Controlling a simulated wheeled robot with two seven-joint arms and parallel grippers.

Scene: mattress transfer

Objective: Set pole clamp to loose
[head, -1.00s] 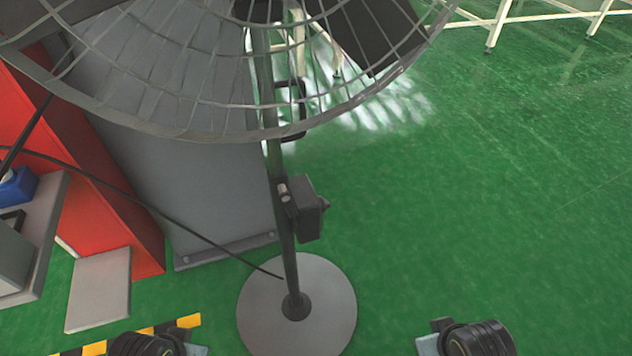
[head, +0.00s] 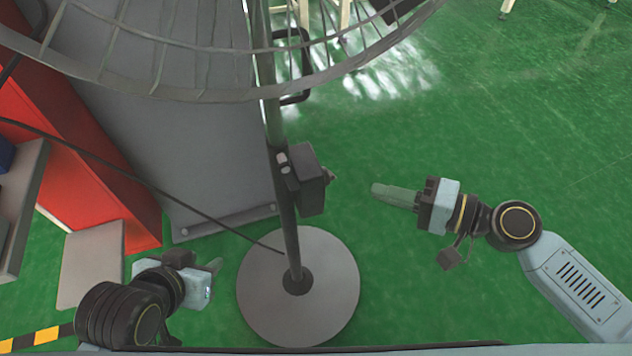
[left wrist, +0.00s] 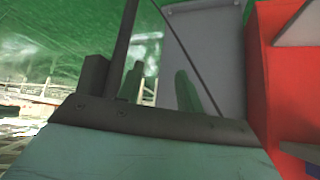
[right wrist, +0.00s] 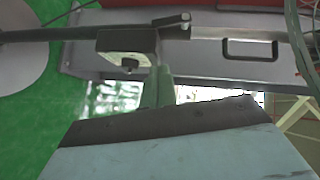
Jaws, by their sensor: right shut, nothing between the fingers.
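The pole clamp (head: 311,180) is a dark box on the fan's upright pole (head: 284,215), with a small knob (head: 330,175) on its right and a pale-tipped lever (head: 284,162) on its left. In the right wrist view the clamp (right wrist: 125,42), its knob (right wrist: 130,66) and its lever (right wrist: 172,20) lie just beyond the fingers. My right gripper (head: 378,188) is shut and empty, pointing left at the clamp with a gap. It also shows in the right wrist view (right wrist: 157,88). My left gripper (head: 214,266) is low, left of the pole; its fingers stand apart and empty in the left wrist view (left wrist: 158,90).
The round fan base (head: 330,310) stands on the green floor. The wire fan cage (head: 200,80) hangs above. A black cable (head: 130,172) runs to the pole. A grey panel (head: 190,165) and red cabinet (head: 95,170) stand left. Floor on the right is clear.

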